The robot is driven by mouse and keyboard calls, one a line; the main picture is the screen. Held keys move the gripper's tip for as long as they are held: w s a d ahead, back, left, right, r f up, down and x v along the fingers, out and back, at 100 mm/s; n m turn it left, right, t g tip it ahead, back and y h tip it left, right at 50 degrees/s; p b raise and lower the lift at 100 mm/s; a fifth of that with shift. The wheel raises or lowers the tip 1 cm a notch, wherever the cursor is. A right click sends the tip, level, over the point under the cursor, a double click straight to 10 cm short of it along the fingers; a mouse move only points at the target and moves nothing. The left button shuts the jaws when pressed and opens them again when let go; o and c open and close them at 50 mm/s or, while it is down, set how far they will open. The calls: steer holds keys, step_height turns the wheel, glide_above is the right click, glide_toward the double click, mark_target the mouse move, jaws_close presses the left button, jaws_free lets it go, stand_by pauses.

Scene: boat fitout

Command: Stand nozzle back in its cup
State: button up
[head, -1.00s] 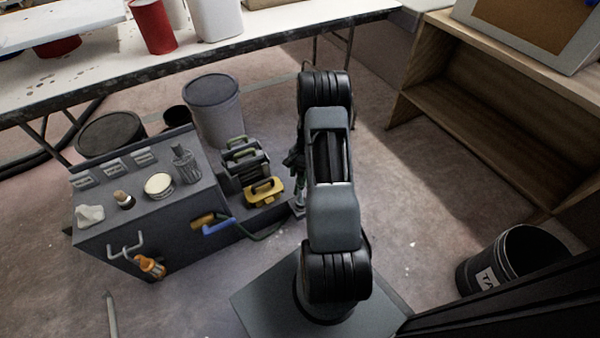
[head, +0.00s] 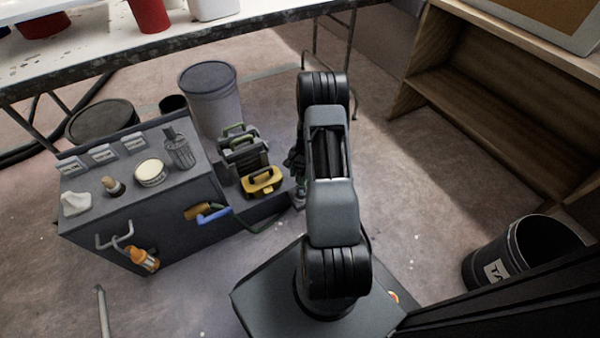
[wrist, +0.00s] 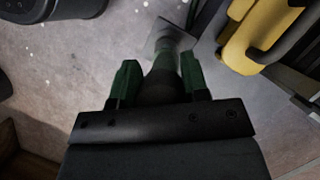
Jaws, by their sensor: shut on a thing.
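My gripper (wrist: 158,76) has green fingers closed on both sides of the nozzle (wrist: 165,62) in the wrist view. The nozzle is a dark and greenish tapered piece pointing away from the wrist, with a pale squarish shape (wrist: 172,36) at its far end. I cannot tell whether that shape is part of the nozzle or a thing beyond it. In the head view my arm hides most of the gripper, beside the right end of the grey cart. I cannot clearly make out the nozzle's cup in either view.
The grey cart (head: 150,215) carries a spray bottle, a round tin and small items. A yellow caddy (head: 262,182) sits on its low right shelf, close to my gripper; it also shows in the wrist view (wrist: 258,35). A black bin (head: 520,250) stands right. Floor between is clear.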

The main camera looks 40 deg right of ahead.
mark_target(300, 182)
steer(key=shift+f, duration=0.3)
steer(key=shift+f+b, duration=1.65)
steer(key=shift+f, duration=0.5)
steer(key=o, duration=1.1)
steer(key=shift+c, duration=0.2)
steer(key=p+v, duration=0.5)
steer(key=v, duration=0.8)
steer(key=shift+r+p, duration=0.3)
steer(key=shift+r, duration=0.05)
